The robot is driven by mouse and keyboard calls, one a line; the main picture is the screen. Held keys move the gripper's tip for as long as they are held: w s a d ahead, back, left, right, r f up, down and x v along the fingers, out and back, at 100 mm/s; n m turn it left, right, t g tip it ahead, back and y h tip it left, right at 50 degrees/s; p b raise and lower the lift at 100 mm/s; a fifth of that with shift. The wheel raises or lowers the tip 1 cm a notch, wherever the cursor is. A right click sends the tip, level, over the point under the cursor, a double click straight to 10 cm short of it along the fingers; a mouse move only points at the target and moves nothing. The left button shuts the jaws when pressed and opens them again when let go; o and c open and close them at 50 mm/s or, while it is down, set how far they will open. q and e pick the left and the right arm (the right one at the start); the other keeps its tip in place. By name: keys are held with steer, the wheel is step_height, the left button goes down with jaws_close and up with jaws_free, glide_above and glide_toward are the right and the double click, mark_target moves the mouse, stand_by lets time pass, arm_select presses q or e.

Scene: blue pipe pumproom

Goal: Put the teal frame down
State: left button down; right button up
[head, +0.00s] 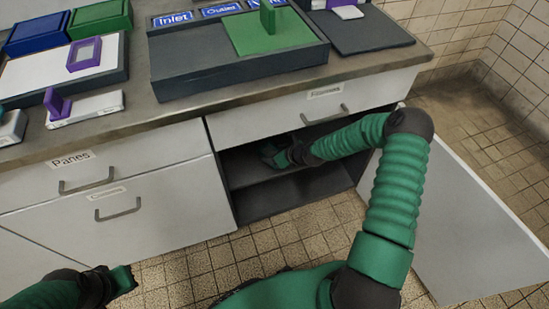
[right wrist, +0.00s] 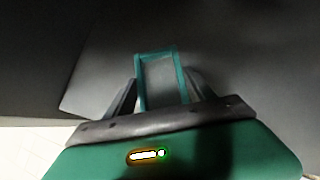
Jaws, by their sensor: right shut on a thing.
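The teal frame (right wrist: 155,55) is a thin rectangular frame with an open middle. In the right wrist view it stands out between the two dark fingers of my right gripper (right wrist: 160,95), which is shut on it. In the head view my right gripper (head: 283,155) is inside the open cupboard (head: 290,195) under the counter, near the inner shelf. The frame cannot be made out clearly there. Whether it touches a surface is unclear. My left gripper (head: 122,281) is low at the bottom left, in front of the drawers; its jaws cannot be read.
The cupboard door (head: 450,220) stands open to the right of my arm. Drawers labelled Panes (head: 95,180) and another drawer (head: 120,213) are shut at left. The counter above holds trays, a green plate (head: 270,33), and a purple frame (head: 84,54).

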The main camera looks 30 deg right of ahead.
steer(key=shift+f, duration=0.2)
steer(key=shift+a+f, duration=0.1)
steer(key=shift+f, duration=0.15)
